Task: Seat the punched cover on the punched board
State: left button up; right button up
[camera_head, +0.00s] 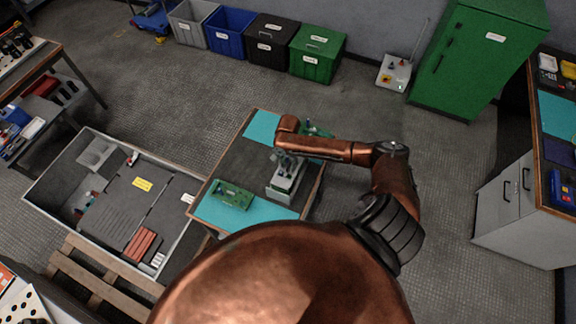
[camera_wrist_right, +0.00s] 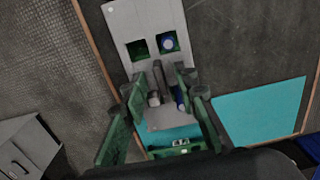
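The grey punched cover (camera_head: 285,183) is at the middle of the table, below my right gripper (camera_head: 284,160). In the right wrist view the cover (camera_wrist_right: 143,23) has square holes; green board surface and a blue-topped cylinder (camera_wrist_right: 168,43) show through them. A dark upright grip (camera_wrist_right: 159,76) stands on the cover between the fingers of my right gripper (camera_wrist_right: 160,86). The fingers look spread, with gaps beside the grip. The board beneath is mostly hidden, and I cannot tell whether the cover lies flush on it. My left gripper is out of view.
Another green part (camera_head: 318,132) is partly behind my right arm.

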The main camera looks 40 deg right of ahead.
notch_tip(320, 180, up, 11)
dwell(0.3)
jog(key=shift+a+f, duration=0.1)
